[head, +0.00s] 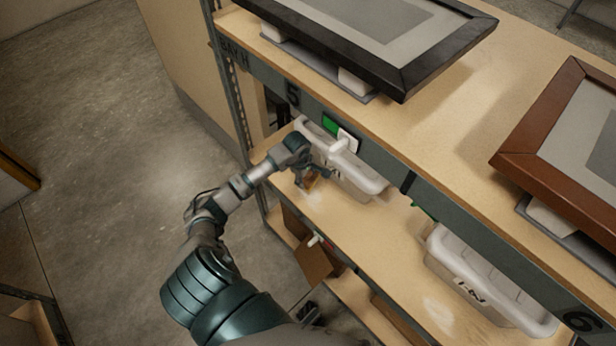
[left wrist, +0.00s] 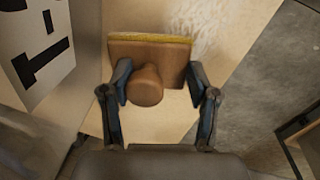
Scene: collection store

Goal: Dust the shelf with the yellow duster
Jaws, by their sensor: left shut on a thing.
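The yellow duster (left wrist: 150,50) has a brown wooden back, a round knob and a yellow strip along its far edge. My left gripper (left wrist: 158,85) is shut on its knob in the left wrist view. In the head view the gripper (head: 310,176) is low over the wooden middle shelf (head: 365,228), with the brown duster (head: 310,183) small and partly hidden under it. A pale dust patch (left wrist: 207,32) lies on the board just beyond the duster. Another pale patch (head: 438,315) shows farther right along the shelf. My right gripper is not in view.
A white bin (head: 362,182) stands on the shelf right beside my gripper. A second white bin (head: 480,283) stands farther right. The upper shelf (head: 440,110) with framed pictures (head: 405,85) overhangs the back. Bare board lies between the bins.

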